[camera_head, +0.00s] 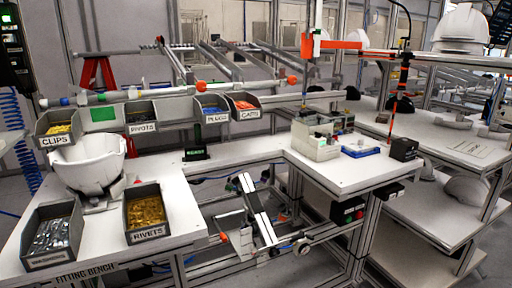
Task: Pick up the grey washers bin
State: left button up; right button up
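A dark grey bin (27,232) filled with silver metal pieces stands on the near left corner of the white fitting bench. Neither of my grippers is in view.
A white helmet shell (90,163) sits on a stand behind the two bins. A rail above the bench (190,222) carries bins labelled CLIPS (52,141), RIVETS (143,128), PLUGS (216,119) and CAPS (249,115). The bench's middle stretch is mostly clear.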

aim_at(51, 237)
jog(key=u, duration=1.4)
